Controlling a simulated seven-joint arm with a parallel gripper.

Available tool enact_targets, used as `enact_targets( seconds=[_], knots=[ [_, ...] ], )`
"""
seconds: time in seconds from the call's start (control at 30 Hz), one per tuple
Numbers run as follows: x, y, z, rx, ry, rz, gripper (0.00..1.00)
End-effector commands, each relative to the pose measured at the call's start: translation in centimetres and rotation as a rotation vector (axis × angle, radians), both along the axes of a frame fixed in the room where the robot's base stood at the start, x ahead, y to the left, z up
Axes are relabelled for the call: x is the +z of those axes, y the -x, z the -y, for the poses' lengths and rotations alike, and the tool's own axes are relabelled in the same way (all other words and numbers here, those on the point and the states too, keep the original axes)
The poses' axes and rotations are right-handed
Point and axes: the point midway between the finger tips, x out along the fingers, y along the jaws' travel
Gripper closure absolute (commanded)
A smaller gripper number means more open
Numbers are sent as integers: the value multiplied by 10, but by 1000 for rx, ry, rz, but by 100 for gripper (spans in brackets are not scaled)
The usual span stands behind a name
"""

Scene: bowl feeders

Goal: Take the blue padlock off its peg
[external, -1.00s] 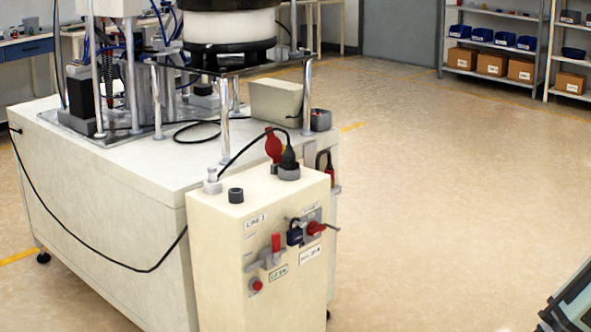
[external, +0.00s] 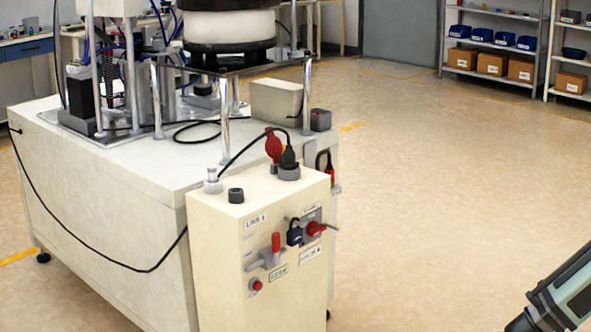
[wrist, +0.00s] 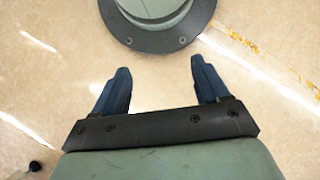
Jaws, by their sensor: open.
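The blue padlock (external: 294,236) is on the front of the cream control box, just left of a red rotary handle (external: 316,228). A thin grey peg or rod shows at its top, but how the shackle sits on it is too small to tell. My gripper (wrist: 160,85) is open and empty in the wrist view, its two blue fingers apart over bare floor. In the external view only part of my arm shows at the lower right, well away from the padlock. The padlock is not in the wrist view.
The control box (external: 215,265) stands against a white machine bench (external: 100,195). A red lever (external: 275,243) and a red button (external: 255,284) are left of the padlock. A black cable loops over the box top. The floor (external: 430,200) to the right is clear.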

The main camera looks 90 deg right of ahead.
Motion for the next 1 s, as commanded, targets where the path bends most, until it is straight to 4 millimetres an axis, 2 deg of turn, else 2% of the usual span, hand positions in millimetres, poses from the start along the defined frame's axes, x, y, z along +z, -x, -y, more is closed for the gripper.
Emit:
enact_targets(
  seconds=[0.03, 0.27, 0.47, 0.77, 0.87, 1.0],
  knots=[
    [6, -16, 8, -21, 4, 28, 26],
    [35, -79, 44, -95, 29, 143, 26],
    [66, -129, 93, -112, 103, 234, 26],
    [128, -205, 193, -86, 330, 420, 26],
    [156, -233, 232, -87, 444, 504, 26],
    [204, -274, 284, -99, 625, 650, 26]
  ],
)
